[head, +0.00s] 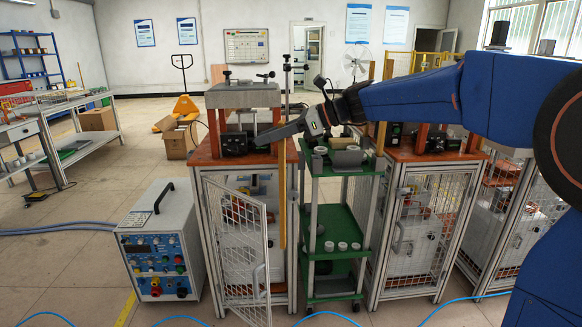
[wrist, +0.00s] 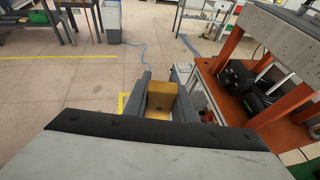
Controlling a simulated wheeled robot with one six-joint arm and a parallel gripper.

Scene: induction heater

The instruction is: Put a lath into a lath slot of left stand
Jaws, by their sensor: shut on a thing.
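My gripper (head: 264,138) is shut on a lath, and its two dark fingers show in the wrist view (wrist: 160,102). The lath (wrist: 160,97) is a yellow-brown wooden piece between those fingers. In the head view my gripper reaches leftward, in front of the left stand's orange top (head: 205,157). A tan upright strip (head: 282,215) shows below my gripper, at the right side of the left stand. The orange stand top (wrist: 222,92) lies right of the lath in the wrist view. The lath slots cannot be made out.
A green trolley (head: 330,215) with grey cylindrical parts stands right of the left stand. The left stand's mesh door (head: 238,250) hangs open in front. A grey control box (head: 160,240) stands on the floor at left. Blue cables cross the floor.

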